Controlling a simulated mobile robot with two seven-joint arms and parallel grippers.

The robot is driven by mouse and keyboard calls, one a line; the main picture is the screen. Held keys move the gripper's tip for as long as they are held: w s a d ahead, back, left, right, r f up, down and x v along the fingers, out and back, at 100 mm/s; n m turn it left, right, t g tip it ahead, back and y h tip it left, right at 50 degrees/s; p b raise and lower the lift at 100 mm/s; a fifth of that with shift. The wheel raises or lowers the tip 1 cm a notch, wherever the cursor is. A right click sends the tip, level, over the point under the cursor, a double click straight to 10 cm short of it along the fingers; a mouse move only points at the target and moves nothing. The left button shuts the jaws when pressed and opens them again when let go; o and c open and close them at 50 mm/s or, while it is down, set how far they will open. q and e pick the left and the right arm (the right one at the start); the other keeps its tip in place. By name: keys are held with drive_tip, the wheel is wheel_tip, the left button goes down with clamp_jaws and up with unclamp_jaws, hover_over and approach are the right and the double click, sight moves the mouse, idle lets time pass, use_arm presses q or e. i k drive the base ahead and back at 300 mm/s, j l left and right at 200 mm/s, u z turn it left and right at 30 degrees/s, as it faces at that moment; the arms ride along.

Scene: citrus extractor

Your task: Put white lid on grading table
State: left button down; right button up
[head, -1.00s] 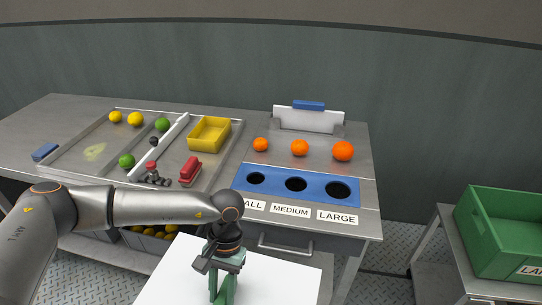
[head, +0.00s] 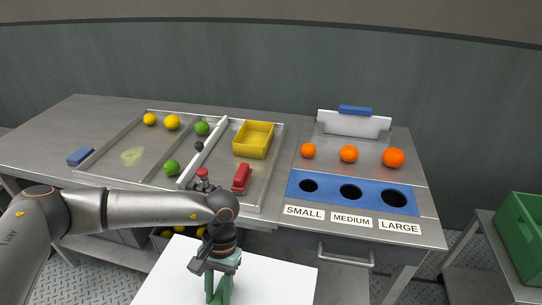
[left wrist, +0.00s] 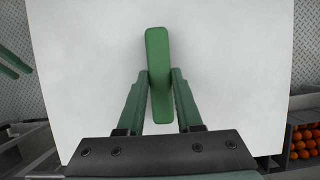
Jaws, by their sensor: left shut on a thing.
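The white lid (head: 265,278) is a large flat white panel at the bottom of the head view, and it fills most of the left wrist view (left wrist: 90,60). Its green bar handle (left wrist: 157,45) stands at its middle. My left gripper (head: 218,289) is shut on this handle, with one finger on each side in the left wrist view (left wrist: 161,78). The steel grading table (head: 55,138) stands behind the lid. The lid is in front of its near edge and hides part of what is below.
On the table are sloped trays with yellow and green fruit, a yellow bin (head: 254,140), a red block (head: 241,178), a blue block (head: 80,156), several oranges and a blue panel (head: 329,190) with holes. The table's left end is mostly bare. A green crate (head: 522,230) stands at right.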

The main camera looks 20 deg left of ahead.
sight(52, 134)
drive_tip(key=j+u, duration=0.15)
drive_tip(key=j, duration=1.45)
drive_tip(key=k+j, duration=0.1)
drive_tip(key=j, duration=0.7)
drive_tip(key=k+j+u, duration=0.1)
drive_tip(key=j, duration=0.7)
